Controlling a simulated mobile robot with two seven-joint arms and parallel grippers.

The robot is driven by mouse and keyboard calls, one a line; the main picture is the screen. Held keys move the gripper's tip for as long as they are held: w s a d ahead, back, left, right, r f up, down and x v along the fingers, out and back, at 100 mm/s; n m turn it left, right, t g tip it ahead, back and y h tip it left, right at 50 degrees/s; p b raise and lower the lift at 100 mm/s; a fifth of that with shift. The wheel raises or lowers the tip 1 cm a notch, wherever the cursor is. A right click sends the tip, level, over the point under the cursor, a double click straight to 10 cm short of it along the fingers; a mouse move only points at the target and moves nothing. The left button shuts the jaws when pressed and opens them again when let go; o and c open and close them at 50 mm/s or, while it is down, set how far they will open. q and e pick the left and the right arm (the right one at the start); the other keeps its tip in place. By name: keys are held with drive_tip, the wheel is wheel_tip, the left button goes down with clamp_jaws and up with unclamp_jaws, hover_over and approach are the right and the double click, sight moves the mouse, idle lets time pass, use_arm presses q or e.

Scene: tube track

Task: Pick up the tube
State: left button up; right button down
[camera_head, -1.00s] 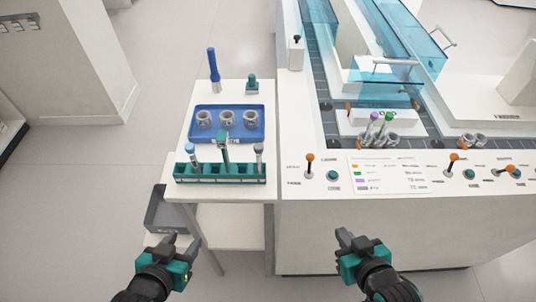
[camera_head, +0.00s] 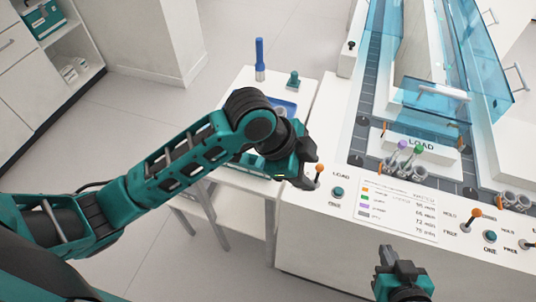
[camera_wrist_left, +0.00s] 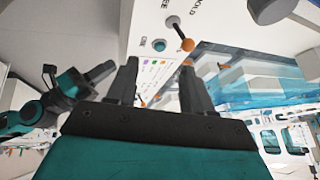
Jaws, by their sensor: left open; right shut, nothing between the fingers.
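My left gripper (camera_head: 312,168) is open and empty above the left end of the machine's front panel, by an orange-tipped lever (camera_head: 319,170). In the left wrist view its fingers (camera_wrist_left: 157,72) stand apart with nothing between them. My right gripper (camera_head: 397,262) is shut and empty at the lower right, in front of the machine. Tubes with a purple cap (camera_head: 403,145) and a green cap (camera_head: 417,150) stand in holders near the LOAD block. A tall blue item (camera_head: 259,58) stands upright at the back of the side table. My left arm hides most of the green rack and blue tray.
The side table (camera_head: 240,85) adjoins the machine's left side. A small green item (camera_head: 294,78) stands near its back edge. Levers and buttons (camera_head: 490,236) rise along the front panel. Blue clear covers (camera_head: 490,70) flank the track. Empty holders (camera_head: 513,201) stand at right.

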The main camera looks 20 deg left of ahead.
use_arm(q)
drive_tip(key=w+a+r+m+g+y, duration=0.1)
drive_tip(key=a+r+m+y, duration=0.1)
drive_tip(key=r+m, duration=0.1)
drive_tip(key=w+a+r+m+g+y, duration=0.1)
drive_tip(key=a+r+m, duration=0.2)
drive_tip(key=w+a+r+m+y, duration=0.2)
drive_tip(key=a+r+m, duration=0.1)
drive_tip(key=shift+w+a+g+y, duration=0.1)
drive_tip(key=shift+a+g+y, duration=0.1)
drive_tip(key=shift+g+y, duration=0.15)
wheel_tip(320, 180, down, 7)
drive_tip(key=shift+f, duration=0.1)
drive_tip(key=shift+s+a+f+b, duration=0.15)
drive_tip(key=shift+f+b, duration=0.05)
drive_tip(key=shift+f, duration=1.2)
drive_tip(key=shift+s+a+f+b, duration=0.1)
drive_tip(key=shift+f+b, duration=0.05)
drive_tip(key=shift+f, duration=1.2)
drive_tip(key=shift+c, duration=0.2)
drive_tip(key=c, duration=0.9)
drive_tip(key=shift+o, duration=0.2)
drive_tip(key=shift+r, duration=0.15)
